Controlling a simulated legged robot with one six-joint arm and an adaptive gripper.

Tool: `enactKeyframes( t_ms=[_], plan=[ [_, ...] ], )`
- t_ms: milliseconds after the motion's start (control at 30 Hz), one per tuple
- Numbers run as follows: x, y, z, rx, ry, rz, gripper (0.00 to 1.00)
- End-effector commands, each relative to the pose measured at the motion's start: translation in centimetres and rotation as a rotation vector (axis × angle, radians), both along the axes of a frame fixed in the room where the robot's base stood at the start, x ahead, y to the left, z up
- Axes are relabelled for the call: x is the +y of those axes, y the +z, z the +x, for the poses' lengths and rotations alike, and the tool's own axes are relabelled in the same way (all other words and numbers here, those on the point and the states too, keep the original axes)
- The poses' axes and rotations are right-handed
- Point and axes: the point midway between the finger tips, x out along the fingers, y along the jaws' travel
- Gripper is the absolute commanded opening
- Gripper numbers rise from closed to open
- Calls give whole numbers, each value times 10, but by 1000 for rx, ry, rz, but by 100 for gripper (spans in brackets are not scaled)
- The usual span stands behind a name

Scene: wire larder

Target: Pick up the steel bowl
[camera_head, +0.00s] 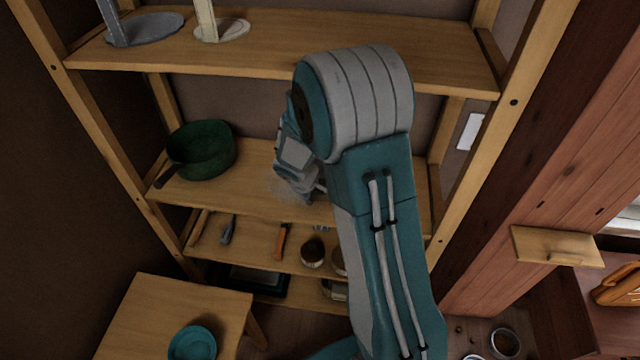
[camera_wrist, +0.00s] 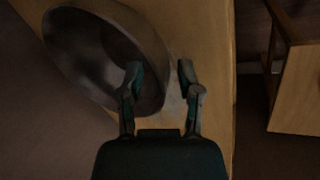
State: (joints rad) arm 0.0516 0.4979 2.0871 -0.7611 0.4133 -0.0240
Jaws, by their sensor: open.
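The steel bowl (camera_wrist: 85,50) is a dull grey round bowl at the upper left of the wrist view, on a wooden shelf (camera_wrist: 205,25). My gripper (camera_wrist: 158,68) is open and empty. In the picture its left finger overlaps the bowl's right side and its right finger lies beyond the rim, so the rim shows between them. I cannot tell whether either finger touches it. In the head view my gripper (camera_head: 303,182) is over the middle shelf (camera_head: 255,185), partly behind my arm, and the bowl is not clearly visible there.
A dark green pan (camera_head: 201,150) stands at the left of the middle shelf. The upper shelf (camera_head: 250,50) overhangs my wrist. The lower shelf holds an orange-handled tool (camera_head: 281,241) and a brown jar (camera_head: 313,252). A teal bowl (camera_head: 192,343) sits on a small table (camera_head: 150,310).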

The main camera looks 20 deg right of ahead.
Motion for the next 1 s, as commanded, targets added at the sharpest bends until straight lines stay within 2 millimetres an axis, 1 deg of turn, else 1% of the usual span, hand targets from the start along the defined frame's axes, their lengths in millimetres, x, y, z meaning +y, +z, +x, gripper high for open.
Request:
enactKeyframes(
  t_ms=[33,67,100,133,167,567,667,767,933,1000],
  plan=[
    [0,0,0,0,0,0,45],
    [0,0,0,0,0,0,41],
    [0,0,0,0,0,0,23],
    [0,0,0,0,0,0,10],
    [0,0,0,0,0,0,0],
    [0,0,0,1,0,-1,0],
    [0,3,0,0,0,0,0],
    [0,11,1,-3,-1,0,0],
    [0,35,1,-5,1,0,0],
    [2,41,-7,-2,-1,0,0]
  ],
)
